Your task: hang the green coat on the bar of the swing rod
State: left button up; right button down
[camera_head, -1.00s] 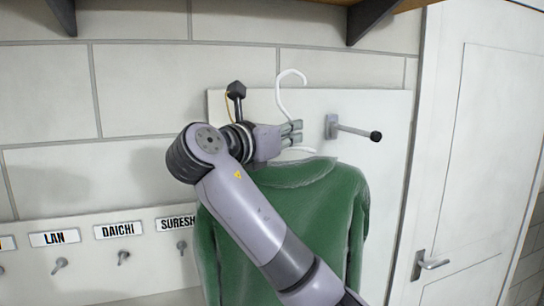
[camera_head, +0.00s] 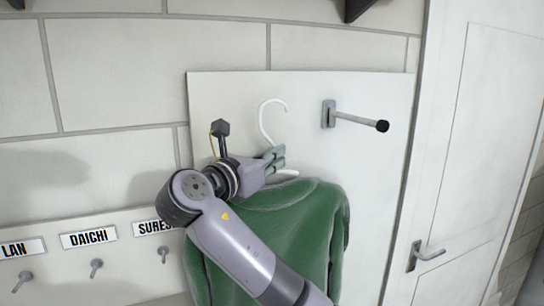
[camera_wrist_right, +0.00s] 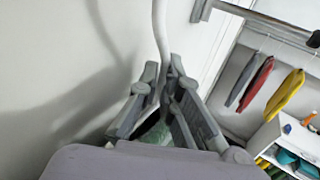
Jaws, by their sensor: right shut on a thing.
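The green coat (camera_head: 300,225) hangs from a white hanger, whose hook (camera_head: 263,122) stands up above my right gripper (camera_head: 276,160). The right gripper is shut on the hanger below its hook. In the right wrist view, the hanger's white neck (camera_wrist_right: 161,38) rises from between the fingers (camera_wrist_right: 164,95). The swing rod (camera_head: 355,119) sticks out from a white wall panel, with a dark tip (camera_head: 382,126). The hook is left of the rod and apart from it, its top slightly above the rod. In the wrist view a metal bar (camera_wrist_right: 270,19) crosses the top right. My left gripper is not in view.
A name board with several pegs and a DAICHI label (camera_head: 89,238) is at lower left. A white door (camera_head: 480,130) with a handle (camera_head: 427,254) is at right. The wrist view shows red (camera_wrist_right: 258,83) and yellow (camera_wrist_right: 286,92) garments hanging on a far rail.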

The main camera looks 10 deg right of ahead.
jog(key=shift+w+d, duration=0.2)
jog(key=shift+d, duration=0.3)
jog(key=shift+w+d, duration=0.15)
jog(key=shift+d, duration=0.3)
jog(key=shift+d+r, duration=0.1)
jog(key=shift+d, duration=0.85)
jog(key=shift+w+d, duration=0.15)
jog(key=shift+d, duration=0.6)
jog(key=shift+w+d, duration=0.15)
jog(key=shift+d, duration=0.55)
jog(key=shift+w+d, duration=0.2)
jog(key=shift+d, duration=1.3)
jog(key=shift+w+d, duration=0.15)
jog(key=shift+d, duration=1.3)
jog(key=shift+w+d, duration=0.2)
jog(key=shift+d, duration=1.45)
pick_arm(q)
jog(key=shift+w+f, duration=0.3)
pick_arm(e)
jog(key=shift+f, duration=1)
